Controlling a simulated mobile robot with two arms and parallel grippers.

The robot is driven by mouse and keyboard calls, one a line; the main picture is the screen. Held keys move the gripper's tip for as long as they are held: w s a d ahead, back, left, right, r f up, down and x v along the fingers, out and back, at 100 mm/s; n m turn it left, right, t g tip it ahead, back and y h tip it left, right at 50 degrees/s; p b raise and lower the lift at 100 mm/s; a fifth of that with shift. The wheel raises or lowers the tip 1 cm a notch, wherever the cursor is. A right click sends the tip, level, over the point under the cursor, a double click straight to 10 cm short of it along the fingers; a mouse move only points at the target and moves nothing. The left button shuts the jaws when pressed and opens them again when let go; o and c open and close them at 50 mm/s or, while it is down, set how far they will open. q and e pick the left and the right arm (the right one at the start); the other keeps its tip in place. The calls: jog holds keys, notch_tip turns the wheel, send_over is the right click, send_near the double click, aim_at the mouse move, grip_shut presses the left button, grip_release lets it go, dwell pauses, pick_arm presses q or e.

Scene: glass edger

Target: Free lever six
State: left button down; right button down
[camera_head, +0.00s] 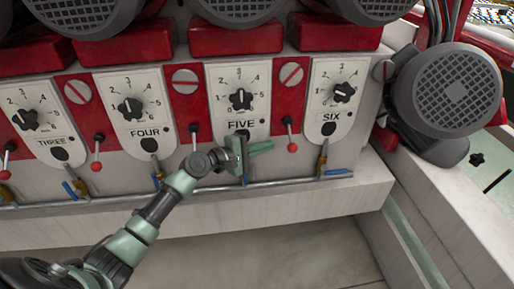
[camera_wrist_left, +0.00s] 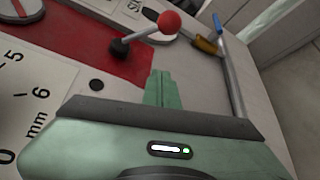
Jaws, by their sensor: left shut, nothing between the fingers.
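The lever beside the SIX plate (camera_head: 330,128) has a red ball (camera_head: 292,147) on a short rod that points downward. It also shows in the left wrist view as a red ball (camera_wrist_left: 168,22) on a rod from a black pivot on the red panel. My left gripper (camera_head: 270,146) is in front of the FIVE plate, its fingers pointing right toward that ball, a little short of it. In the left wrist view its green fingers (camera_wrist_left: 158,80) are together and empty, with a gap between them and the ball. My right gripper does not show.
A horizontal pipe (camera_head: 205,189) runs below the panels. A blue-handled valve (camera_head: 338,172) sits below the SIX plate. Other red-ball levers, such as one left of FOUR (camera_head: 96,166), stand along the panel. A large grey motor (camera_head: 450,92) juts out at the right.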

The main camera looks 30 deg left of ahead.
aim_at(291, 141)
pick_arm(q)
jog(key=x, duration=0.2)
jog(key=p+x, duration=0.1)
jog(key=x, duration=0.1)
jog(key=shift+w+d+r, duration=0.1)
jog(key=shift+d+r, duration=0.1)
jog(key=shift+d, duration=0.1)
jog(key=s+d+p, duration=0.1)
jog(key=s+d+r+p, duration=0.1)
jog(key=shift+s+d, duration=0.1)
jog(key=shift+s, duration=0.2)
